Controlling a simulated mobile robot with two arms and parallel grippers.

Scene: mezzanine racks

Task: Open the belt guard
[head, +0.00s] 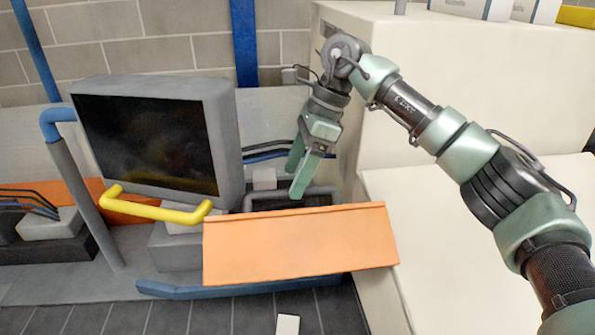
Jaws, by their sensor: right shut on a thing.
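The orange panel (300,248), which looks like the belt guard, is at lower centre in the head view, tilted with its broad face toward me. A grey bar frame (262,194) shows just behind its upper edge, around a dark recess. My right gripper (299,178) comes down from above, its green fingers pointing down at this bar behind the panel. It is shut on part of the guard; the exact contact at the fingertips is hard to make out. My left gripper is out of view.
A dark-screened grey monitor (150,140) with a yellow handle bar (158,210) stands left of the panel. A large cream cabinet (440,60) is on the right. A blue rail (230,289) runs below the panel, above the tiled floor (200,318).

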